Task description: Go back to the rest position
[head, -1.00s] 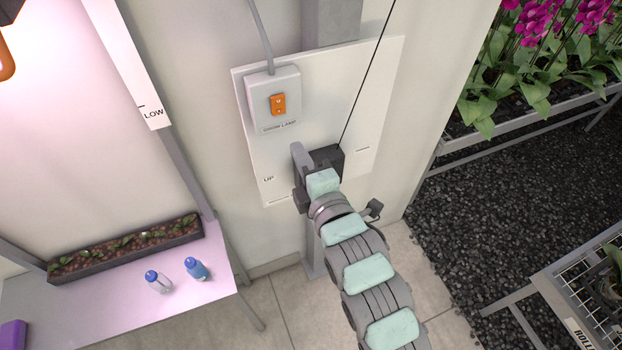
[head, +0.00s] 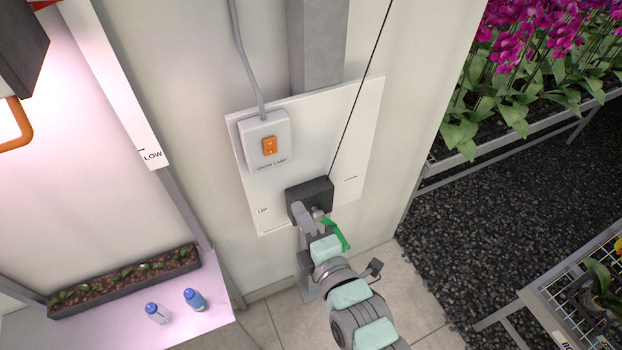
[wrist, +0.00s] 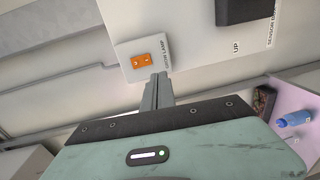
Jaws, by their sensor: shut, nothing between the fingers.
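My gripper (head: 303,214) is in front of the wall panel (head: 244,202), at the lower front of the black box (head: 316,190) in the head view. In the wrist view its grey fingers (wrist: 157,92) are together with nothing between them. A green handle (head: 336,234) shows just right of the fingers, partly hidden behind my wrist. I cannot tell from the head view how much space lies between the fingers and the box; no contact is clear.
An orange switch (head: 269,146) sits on the grow lamp box above. A table (head: 100,330) at left holds a planter (head: 125,283), a white bottle (head: 157,313) and a blue bottle (head: 195,300). Orchid benches (head: 440,160) stand at right over dark gravel.

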